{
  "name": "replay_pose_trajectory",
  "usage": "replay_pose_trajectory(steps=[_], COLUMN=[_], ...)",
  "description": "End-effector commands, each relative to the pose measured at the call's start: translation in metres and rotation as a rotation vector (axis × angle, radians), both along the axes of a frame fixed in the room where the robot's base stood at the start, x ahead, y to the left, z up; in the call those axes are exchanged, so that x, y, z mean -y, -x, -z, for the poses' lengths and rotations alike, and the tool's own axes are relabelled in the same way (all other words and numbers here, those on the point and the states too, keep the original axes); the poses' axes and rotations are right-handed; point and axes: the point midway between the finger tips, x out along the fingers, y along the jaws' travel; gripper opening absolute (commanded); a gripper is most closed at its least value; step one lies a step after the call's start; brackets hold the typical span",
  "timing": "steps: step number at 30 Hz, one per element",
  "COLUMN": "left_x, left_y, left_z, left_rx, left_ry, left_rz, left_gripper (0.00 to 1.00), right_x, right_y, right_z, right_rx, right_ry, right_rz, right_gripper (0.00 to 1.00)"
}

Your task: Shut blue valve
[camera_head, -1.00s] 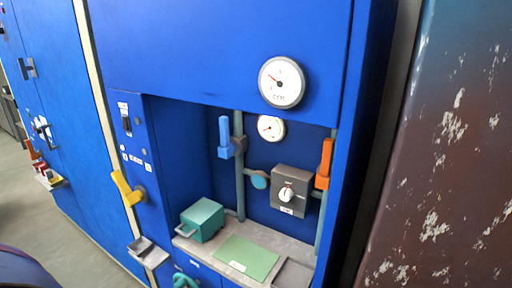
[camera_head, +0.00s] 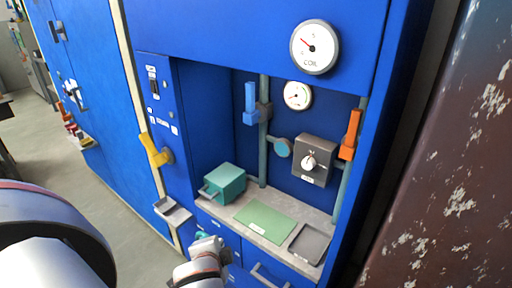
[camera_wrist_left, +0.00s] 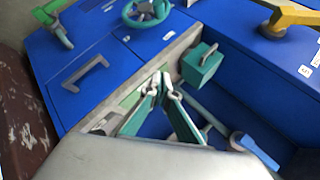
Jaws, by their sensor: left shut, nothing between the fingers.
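The blue valve (camera_head: 250,104) is inside the recess of the blue cabinet, on the left vertical pipe. Its blue handle stands upright, in line with the pipe. In the left wrist view the blue handle (camera_wrist_left: 258,151) shows at the lower right. My left gripper (camera_wrist_left: 165,84) is shut and empty in that view, over the counter area near the teal box and apart from the blue handle. In the head view part of my arm shows low in front of the cabinet; the fingertips cannot be made out there. My right gripper is not in view.
A teal box (camera_head: 224,184), a green mat (camera_head: 264,222) and a grey tray (camera_head: 310,243) are on the counter. An orange handle (camera_head: 350,134), a dark knob box (camera_head: 314,160) and a yellow handle (camera_head: 156,150) are nearby. A teal wheel (camera_wrist_left: 147,11) is on the front below.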

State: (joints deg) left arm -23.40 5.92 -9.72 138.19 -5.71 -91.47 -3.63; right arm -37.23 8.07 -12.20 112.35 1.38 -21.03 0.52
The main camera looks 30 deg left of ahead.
Motion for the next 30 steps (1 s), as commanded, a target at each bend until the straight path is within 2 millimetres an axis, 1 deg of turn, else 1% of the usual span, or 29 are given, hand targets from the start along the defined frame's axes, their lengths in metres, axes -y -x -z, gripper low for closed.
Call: replay_pose_trajectory(steps=[1,5,6,8,9,11,12,14,15,19,21,24,27,30], left_x=[0.002,0.006,0.007,0.009,0.011,0.014,0.015,0.019,0.021,0.028,0.032,0.037,0.040,0.042], left_y=[-0.018,-0.061,-0.074,-0.093,-0.105,-0.122,-0.133,-0.149,-0.158,-0.185,-0.195,-0.205,-0.210,-0.212], left_z=[-0.011,-0.043,-0.054,-0.072,-0.085,-0.106,-0.121,-0.144,-0.160,-0.212,-0.238,-0.270,-0.291,-0.303], left_rx=[0.024,0.082,0.099,0.127,0.145,0.172,0.190,0.216,0.234,0.290,0.316,0.345,0.362,0.373], left_ry=[-0.030,-0.115,-0.144,-0.188,-0.217,-0.263,-0.293,-0.340,-0.370,-0.469,-0.517,-0.574,-0.612,-0.634], left_rz=[0.008,0.027,0.033,0.038,0.041,0.045,0.044,0.044,0.041,0.031,0.024,0.010,-0.001,-0.007], left_gripper=[0.00,0.00,0.00,0.00,0.00,0.00,0.00,0.00,0.00,0.00,0.00,0.00,0.00,0.00], right_x=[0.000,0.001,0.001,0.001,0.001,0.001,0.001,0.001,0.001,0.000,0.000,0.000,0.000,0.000], right_y=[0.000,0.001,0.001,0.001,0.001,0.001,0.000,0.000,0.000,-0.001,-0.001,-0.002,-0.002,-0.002], right_z=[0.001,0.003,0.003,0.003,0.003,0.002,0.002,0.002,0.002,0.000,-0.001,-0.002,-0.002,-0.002], right_rx=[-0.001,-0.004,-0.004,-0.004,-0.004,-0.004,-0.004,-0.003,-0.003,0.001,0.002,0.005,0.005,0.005], right_ry=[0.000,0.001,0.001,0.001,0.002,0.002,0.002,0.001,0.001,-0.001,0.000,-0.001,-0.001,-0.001], right_rz=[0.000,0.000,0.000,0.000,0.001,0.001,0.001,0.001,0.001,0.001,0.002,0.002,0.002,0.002], right_gripper=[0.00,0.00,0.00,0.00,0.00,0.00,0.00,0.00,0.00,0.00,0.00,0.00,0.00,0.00])
